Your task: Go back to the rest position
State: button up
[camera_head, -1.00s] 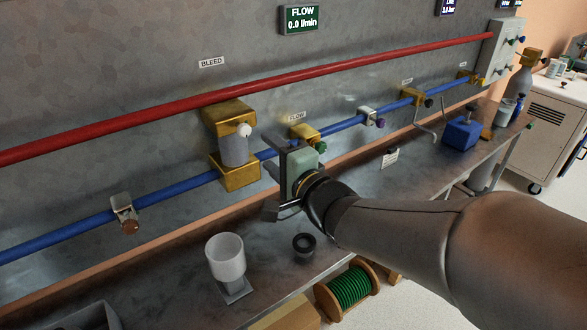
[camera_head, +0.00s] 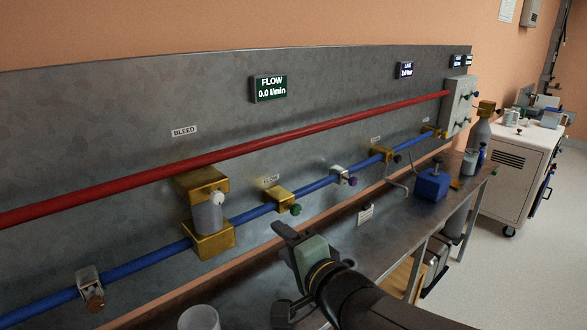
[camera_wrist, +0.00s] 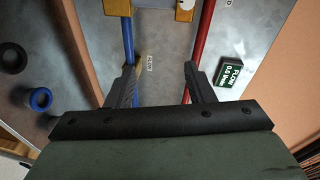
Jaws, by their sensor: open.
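My gripper (camera_head: 277,270) is open and empty in the head view. It is low in the picture, in front of the panel and over the bench, apart from the pipes. In the wrist view its two fingers (camera_wrist: 159,75) are spread, with nothing held between them. The blue pipe (camera_wrist: 128,45) and the red pipe (camera_wrist: 201,50) run beyond the fingertips against the panel.
The bench (camera_head: 395,228) carries a white cup (camera_head: 199,318), partly cut off below, and a blue block (camera_head: 432,184). Brass and steel fittings sit along the blue pipe (camera_head: 150,263). A white cabinet (camera_head: 510,185) stands at right, with clear floor before it.

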jog(key=s+d+f+n+g+h, duration=0.1)
jog(key=d+f+n+g+h, duration=0.25)
jog(key=d+f+h, duration=0.7)
jog(key=s+d+f+n+g, duration=0.2)
jog(key=s+g, duration=0.1)
jog(key=s, duration=0.2)
jog(key=s+d+f+n+g+y, duration=0.1)
jog(key=s+d+n+g, duration=0.1)
jog(key=s, duration=0.3)
jog(key=s+d+f+n+g, duration=0.2)
jog(key=s+g, duration=0.2)
jog(key=s, duration=0.1)
jog(key=shift+s+d+f+g, duration=0.3)
jog(key=shift+d+g, duration=0.05)
jog(key=shift+d, duration=0.05)
jog(key=shift+y, duration=0.25)
